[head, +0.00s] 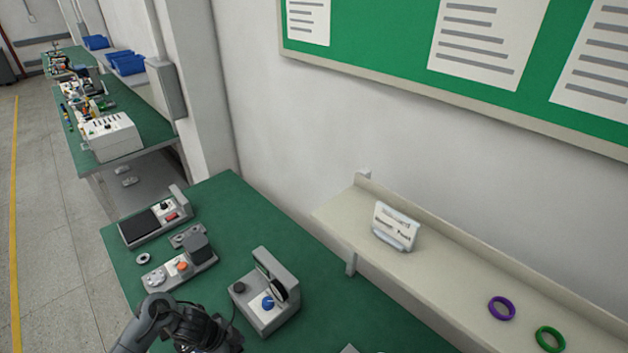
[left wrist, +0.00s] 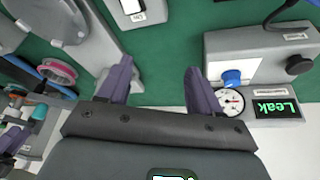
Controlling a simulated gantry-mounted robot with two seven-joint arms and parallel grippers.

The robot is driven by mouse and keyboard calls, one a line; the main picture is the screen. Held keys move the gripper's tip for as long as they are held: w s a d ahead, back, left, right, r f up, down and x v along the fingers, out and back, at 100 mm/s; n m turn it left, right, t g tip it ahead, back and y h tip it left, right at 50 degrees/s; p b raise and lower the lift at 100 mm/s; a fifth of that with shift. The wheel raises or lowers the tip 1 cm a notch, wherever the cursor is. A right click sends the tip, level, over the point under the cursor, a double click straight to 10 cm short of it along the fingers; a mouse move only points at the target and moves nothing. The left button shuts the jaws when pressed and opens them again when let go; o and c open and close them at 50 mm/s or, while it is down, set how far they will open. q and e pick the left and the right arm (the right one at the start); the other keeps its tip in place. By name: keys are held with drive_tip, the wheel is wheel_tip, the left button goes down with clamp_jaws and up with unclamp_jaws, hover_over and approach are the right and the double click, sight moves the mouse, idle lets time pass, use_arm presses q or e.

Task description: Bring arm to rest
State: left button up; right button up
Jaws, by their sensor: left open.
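My left arm (head: 183,325) comes in at the bottom of the head view, over the near part of the green workbench (head: 219,202). Its fingertips are hidden there. In the left wrist view my left gripper (left wrist: 157,80) shows two purple fingers spread apart, with nothing between them. The fingers are above the green bench top, between grey devices. My right gripper is in neither view.
A grey station with a blue knob (head: 267,303) stands beside my left arm. Two more grey devices (head: 181,267) (head: 155,219) stand farther left. A gauge (left wrist: 230,101) and a "Leak" display (left wrist: 276,108) are close right of the fingers. A shelf (head: 440,270) holds purple and green rings.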

use_arm(q)
drive_tip(key=s+d+f+g+h+p, duration=0.1)
drive_tip(key=s+d+f+p, duration=0.15)
drive_tip(key=s, duration=0.35)
drive_tip(key=s+d+f+g+p, duration=0.1)
drive_tip(key=s+d+f, duration=0.2)
drive_tip(key=s, duration=0.3)
drive_tip(key=s+d+r+n+t+h+p, duration=0.25)
drive_tip(key=s+d+r+p, duration=0.25)
drive_tip(key=s+d, duration=0.5)
drive_tip(key=a+r+n+t+y+p, duration=0.2)
drive_tip(key=a+r+n+y, duration=0.5)
drive_tip(key=a+r, duration=1)
wheel_tip(320, 180, up, 4)
drive_tip(key=n+p, duration=0.1)
drive_tip(key=n, duration=0.1)
drive_tip(key=shift+s+a+f+n+p, duration=0.2)
drive_tip(key=shift+s+n+p, duration=0.1)
drive_tip(key=shift+s+n, duration=0.1)
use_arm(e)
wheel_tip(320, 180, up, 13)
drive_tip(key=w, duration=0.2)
use_arm(q)
drive_tip(key=shift+y, duration=0.25)
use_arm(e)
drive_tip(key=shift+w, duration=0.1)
